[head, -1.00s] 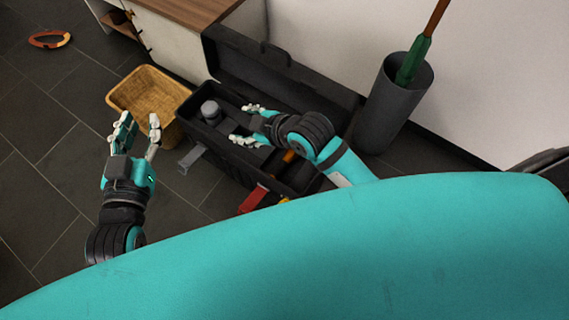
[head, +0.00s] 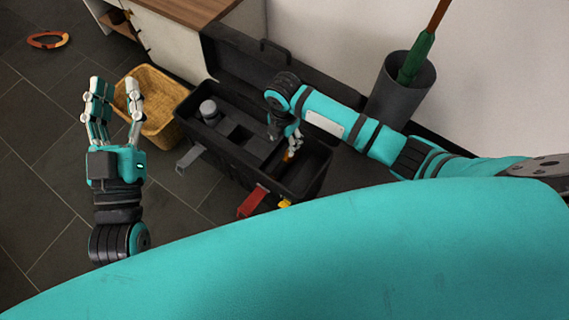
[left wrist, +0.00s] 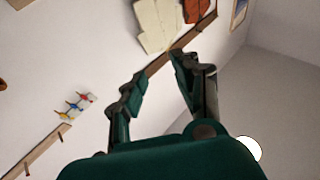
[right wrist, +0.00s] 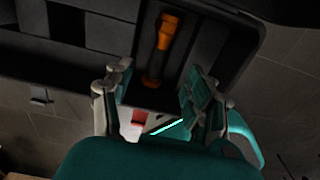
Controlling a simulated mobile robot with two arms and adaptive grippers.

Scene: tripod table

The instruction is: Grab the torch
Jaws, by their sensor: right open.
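The torch is orange and black and lies in a compartment of the black toolbox (head: 222,152). In the right wrist view the torch (right wrist: 163,48) shows lengthwise between my open fingers, just beyond the fingertips. In the head view only a small orange part of the torch (head: 288,156) shows beside my right fingers. My right gripper (head: 290,138) points down into the toolbox, open and empty; it also shows in the right wrist view (right wrist: 155,88). My left gripper (head: 118,88) is raised at the left, open and empty, away from the toolbox.
The toolbox lid stands open at the back. A wicker basket (head: 152,88) is left of it, and a grey bin (head: 398,98) with a green-handled tool is right. A grey can (head: 208,110) sits in the toolbox. A red item (head: 252,202) is at its front.

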